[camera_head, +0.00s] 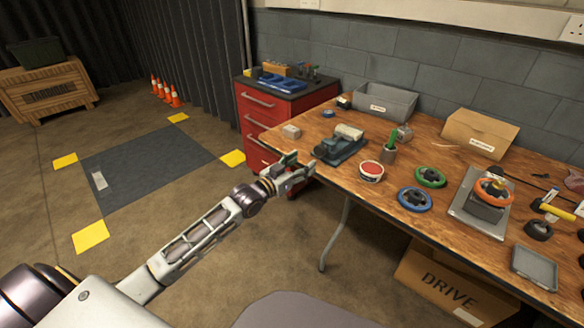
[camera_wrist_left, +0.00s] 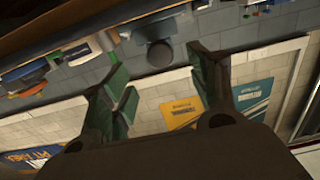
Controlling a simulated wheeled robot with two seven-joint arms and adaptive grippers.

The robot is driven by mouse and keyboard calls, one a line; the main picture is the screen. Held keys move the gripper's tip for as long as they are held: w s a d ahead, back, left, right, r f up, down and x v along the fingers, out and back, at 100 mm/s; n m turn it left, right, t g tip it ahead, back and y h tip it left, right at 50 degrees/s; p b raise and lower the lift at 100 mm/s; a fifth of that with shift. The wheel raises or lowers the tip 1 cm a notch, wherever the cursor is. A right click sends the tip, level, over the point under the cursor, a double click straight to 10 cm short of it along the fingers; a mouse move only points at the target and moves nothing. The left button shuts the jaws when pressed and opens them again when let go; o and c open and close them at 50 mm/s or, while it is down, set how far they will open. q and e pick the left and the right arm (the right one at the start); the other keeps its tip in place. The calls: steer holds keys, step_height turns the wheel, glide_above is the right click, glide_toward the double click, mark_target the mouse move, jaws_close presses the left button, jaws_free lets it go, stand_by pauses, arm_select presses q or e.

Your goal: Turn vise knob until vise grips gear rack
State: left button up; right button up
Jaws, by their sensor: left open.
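The vise (camera_head: 341,150) is a dark blue-grey block near the table's left front edge. A pale, rounded piece (camera_head: 349,131) sits at its top; I cannot tell surely whether it is the gear rack. A dark round knob (camera_head: 321,151) is on the vise's left end, towards my gripper. My left gripper (camera_head: 297,176) is open and empty, just off the table edge and short of the knob. In the left wrist view its green-padded fingers (camera_wrist_left: 168,90) are spread, with a dark round knob (camera_wrist_left: 160,54) beyond the gap, apart from both. My right gripper is out of view.
A small pale block (camera_head: 291,132) lies left of the vise. A red-topped tin (camera_head: 371,171), a green-handled item in a cup (camera_head: 388,153) and a blue handwheel (camera_head: 414,199) stand to the right. A red drawer cabinet (camera_head: 265,118) stands behind the arm. A grey bin (camera_head: 385,101) is farther back.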

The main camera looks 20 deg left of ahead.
arm_select(q)
steer(key=shift+s+a+r+m+p, duration=0.15)
steer(key=shift+s+a+m, duration=0.1)
steer(key=shift+s+m, duration=0.3)
steer(key=shift+s+a+r+m+p, duration=0.1)
steer(key=shift+s+a+m, duration=0.1)
steer(key=shift+s+m, duration=0.35)
steer(key=shift+s+a+r+m+p, duration=0.15)
steer(key=shift+s+a+m, duration=0.15)
steer(key=shift+s, duration=0.5)
steer(key=shift+f, duration=0.1)
